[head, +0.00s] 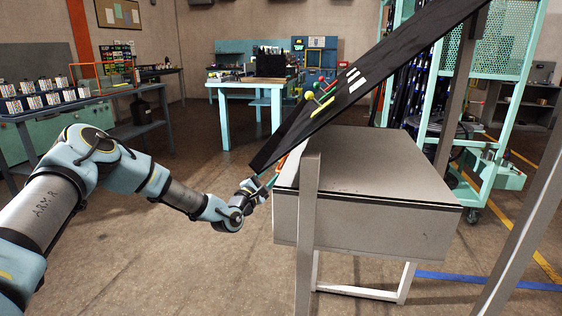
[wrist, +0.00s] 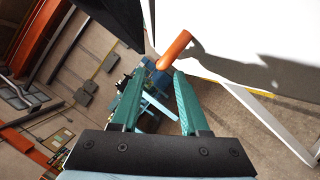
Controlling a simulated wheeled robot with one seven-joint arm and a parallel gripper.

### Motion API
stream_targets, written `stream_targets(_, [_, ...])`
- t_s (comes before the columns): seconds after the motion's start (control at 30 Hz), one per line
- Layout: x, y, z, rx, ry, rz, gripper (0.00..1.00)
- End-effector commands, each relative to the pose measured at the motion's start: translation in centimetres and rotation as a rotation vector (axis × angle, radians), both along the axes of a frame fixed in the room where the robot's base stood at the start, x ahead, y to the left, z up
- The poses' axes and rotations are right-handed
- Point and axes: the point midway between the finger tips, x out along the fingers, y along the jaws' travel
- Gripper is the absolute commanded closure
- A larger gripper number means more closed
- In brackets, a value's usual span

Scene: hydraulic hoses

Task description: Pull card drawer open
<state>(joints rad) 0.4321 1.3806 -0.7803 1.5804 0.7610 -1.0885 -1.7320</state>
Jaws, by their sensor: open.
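The card drawer unit (head: 365,215) is a grey metal box on a light frame, right of centre in the head view. Its pale face (wrist: 235,35) fills the upper right of the wrist view. An orange bar handle (wrist: 174,50) sticks out from that face. My gripper (wrist: 158,88) has two green fingers, spread apart and empty. The handle lies just beyond the fingertips, close to the right one; I cannot tell whether they touch. In the head view my gripper (head: 268,182) is at the box's left side, partly hidden under the black panel.
A tilted black panel (head: 350,85) with coloured knobs slopes above the box and close over my gripper. A grey post (head: 307,235) stands before the box. A teal mesh cart (head: 490,110) stands behind right. Open floor (head: 190,270) lies left of the box.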

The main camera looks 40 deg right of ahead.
Motion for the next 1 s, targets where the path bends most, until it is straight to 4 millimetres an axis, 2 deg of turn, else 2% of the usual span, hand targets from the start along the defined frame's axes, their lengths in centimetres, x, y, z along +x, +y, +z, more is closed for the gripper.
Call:
stream_targets(0.1, [0.5,-2.2,0.7,0.001,-0.003,0.001,0.55])
stream_targets(0.3, [1.1,-4.4,1.0,0.001,-0.002,0.000,0.55])
stream_targets(0.47, [1.2,-5.1,1.1,0.002,0.000,0.000,0.55])
stream_targets(0.73, [1.3,-5.1,1.1,0.002,0.000,0.000,0.55])
stream_targets(1.0, [1.3,-5.1,1.1,0.002,0.000,0.000,0.86])
